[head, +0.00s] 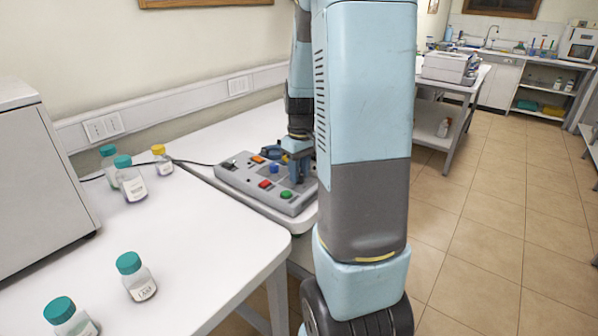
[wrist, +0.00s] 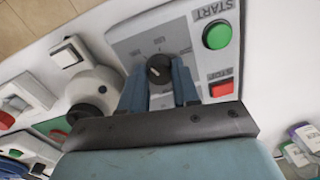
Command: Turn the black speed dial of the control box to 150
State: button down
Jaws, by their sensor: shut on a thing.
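The grey control box (head: 240,183) lies on the white bench in the head view, with several coloured buttons on top. My gripper (head: 298,170) points down over its right part. In the wrist view, the black speed dial (wrist: 158,67) sits between the two blue fingers of my gripper (wrist: 158,82), which is shut on it. The dial is round with a pale pointer line. The scale marks around it are too small to read. In the head view, my fingers and arm hide the dial.
The green START button (wrist: 216,36) and the red STOP button (wrist: 221,88) are close beside the dial. A round grey knob (wrist: 92,92) is on the other side. Several capped bottles (head: 136,276) stand on the near table, clear of my arm.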

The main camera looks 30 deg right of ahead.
aim_at(301, 175)
jog(key=m, duration=0.4)
jog(key=shift+m, duration=2.3)
jog(key=c, duration=0.8)
grip_release()
jog(key=shift+r, duration=0.15)
jog(key=r, duration=1.3)
jog(key=shift+s+d+r, duration=0.15)
jog(key=shift+d+r, duration=0.05)
